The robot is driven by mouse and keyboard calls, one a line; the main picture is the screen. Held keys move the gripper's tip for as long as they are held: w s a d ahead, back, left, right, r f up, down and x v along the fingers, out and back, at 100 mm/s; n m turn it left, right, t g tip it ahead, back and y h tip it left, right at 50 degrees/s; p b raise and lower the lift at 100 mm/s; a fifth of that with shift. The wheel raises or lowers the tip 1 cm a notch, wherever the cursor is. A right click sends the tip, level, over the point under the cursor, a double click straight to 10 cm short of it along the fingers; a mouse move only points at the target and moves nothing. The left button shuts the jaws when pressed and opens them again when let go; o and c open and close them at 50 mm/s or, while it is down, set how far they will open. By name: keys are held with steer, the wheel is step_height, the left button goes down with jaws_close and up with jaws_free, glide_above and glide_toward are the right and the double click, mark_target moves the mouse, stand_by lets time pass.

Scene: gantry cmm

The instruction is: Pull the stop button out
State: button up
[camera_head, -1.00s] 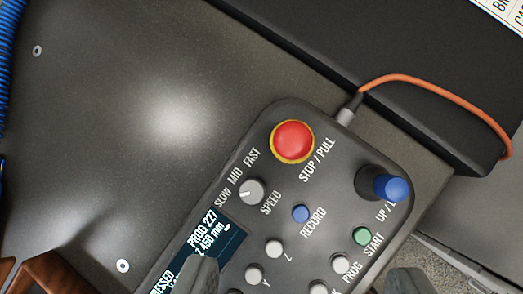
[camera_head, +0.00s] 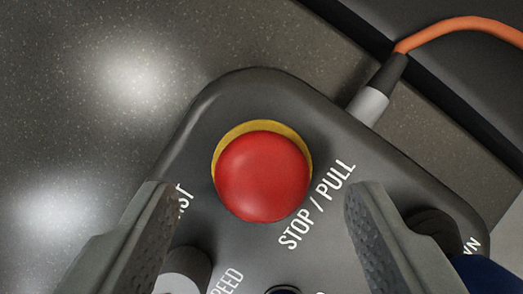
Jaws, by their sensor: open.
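The stop button (camera_head: 262,177) is a round red mushroom head with a yellow ring (camera_head: 262,127) showing behind its upper edge. It sits near the top corner of the dark control box (camera_head: 235,95), beside the label STOP / PULL. My gripper (camera_head: 258,190) is open. Its left finger is to the left and below the red head, its right finger to the right and below. Clear gaps show between each finger and the head, and nothing is held. How far the fingertips are above the panel is hard to tell.
The speed knob (camera_head: 184,270) stands close to my left finger. The blue joystick (camera_head: 485,275) is partly cut off at lower right, near my right finger. An orange cable (camera_head: 450,32) with a grey plug (camera_head: 368,106) enters the box at its top edge. The grey surface at left is clear.

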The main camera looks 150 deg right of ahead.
steer(key=shift+w+a+f, duration=0.1)
steer(key=shift+w+f, duration=0.15)
steer(key=shift+f, duration=0.35)
jaws_close()
steer(key=shift+r, duration=0.5)
jaws_free()
steer(key=v, duration=1.7)
steer(key=shift+s+r, duration=0.2)
